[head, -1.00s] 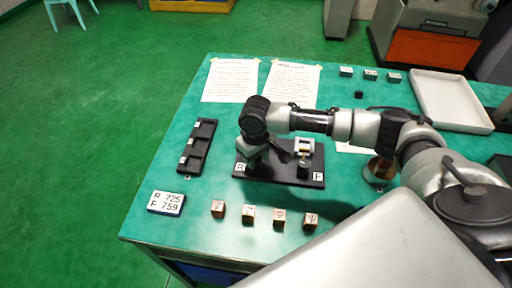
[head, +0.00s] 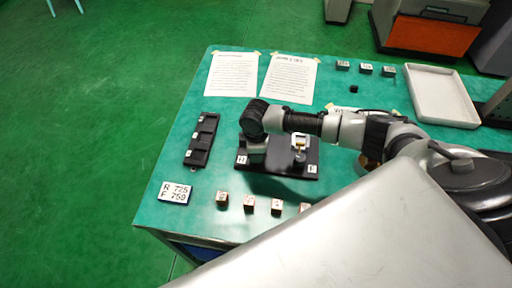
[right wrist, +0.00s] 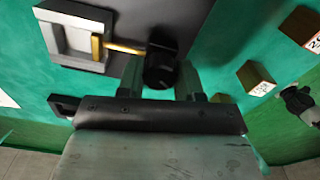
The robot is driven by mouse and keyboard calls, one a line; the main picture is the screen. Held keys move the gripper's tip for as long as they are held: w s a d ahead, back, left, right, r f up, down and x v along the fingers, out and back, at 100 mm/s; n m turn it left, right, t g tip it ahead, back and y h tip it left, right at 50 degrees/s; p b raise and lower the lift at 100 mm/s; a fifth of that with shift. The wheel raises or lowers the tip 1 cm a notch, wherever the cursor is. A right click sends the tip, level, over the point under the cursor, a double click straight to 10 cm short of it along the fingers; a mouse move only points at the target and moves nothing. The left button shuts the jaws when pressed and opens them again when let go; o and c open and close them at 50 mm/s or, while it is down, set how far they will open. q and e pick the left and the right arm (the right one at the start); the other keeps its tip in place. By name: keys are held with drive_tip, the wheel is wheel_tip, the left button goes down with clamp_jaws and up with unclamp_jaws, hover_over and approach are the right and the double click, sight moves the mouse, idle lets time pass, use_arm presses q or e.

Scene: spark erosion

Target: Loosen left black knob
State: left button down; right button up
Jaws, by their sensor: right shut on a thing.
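A black base plate (head: 281,168) lies on the green table, with an R label (head: 241,160) at its left and an F label (head: 312,169) at its right. My right gripper (head: 257,158) points down over the plate's R side and hides the left knob in the head view. In the right wrist view, the black knob (right wrist: 160,68) sits between the two fingers of my right gripper (right wrist: 160,78), which is shut on it. A brass rod (right wrist: 124,47) runs from a pale square frame (right wrist: 75,35) toward the knob. My left gripper is not in view.
A black slotted tray (head: 201,141) lies left of the plate. A number card (head: 175,192) and several small blocks (head: 249,202) lie along the front. Two paper sheets (head: 290,78) lie behind. A white tray (head: 441,96) stands at the back right.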

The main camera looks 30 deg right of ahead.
drive_tip(key=n+p, duration=0.1)
drive_tip(key=n, duration=0.2)
drive_tip(key=shift+r, duration=0.1)
drive_tip(key=shift+a+n, duration=0.1)
drive_tip(key=shift+n, duration=1.6)
drive_tip(key=o, duration=0.9)
wheel_tip(320, 180, up, 11)
drive_tip(key=shift+f+b, duration=0.15)
drive_tip(key=shift+b, duration=0.4)
drive_tip(key=shift+f, duration=0.1)
